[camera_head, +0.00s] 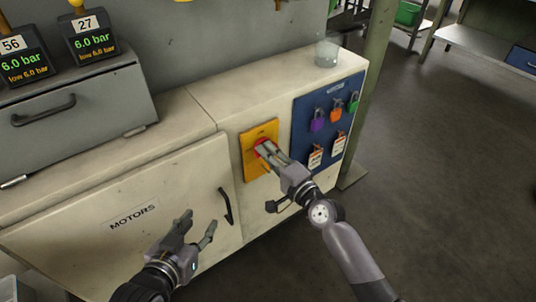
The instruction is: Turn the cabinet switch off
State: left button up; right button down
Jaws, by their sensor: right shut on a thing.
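The cabinet switch is a red knob (260,150) on a yellow plate (251,164), on the front of the cream cabinet (170,170). My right gripper (267,149) is at the knob, its fingers shut on it. The fingers hide most of the knob, so its angle cannot be told. My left gripper (200,226) is open and empty in front of the cabinet door marked MOTORS, left of and below the switch.
A blue lockout board (326,104) with coloured padlocks and tags is right of the switch. A clear glass (327,52) and two pressure gauges (93,45) stand above. Floor at right is free.

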jog(key=shift+f, duration=0.1)
jog(key=c, duration=1.6)
grip_release()
jog(key=shift+o, duration=0.2)
jog(key=v, duration=1.2)
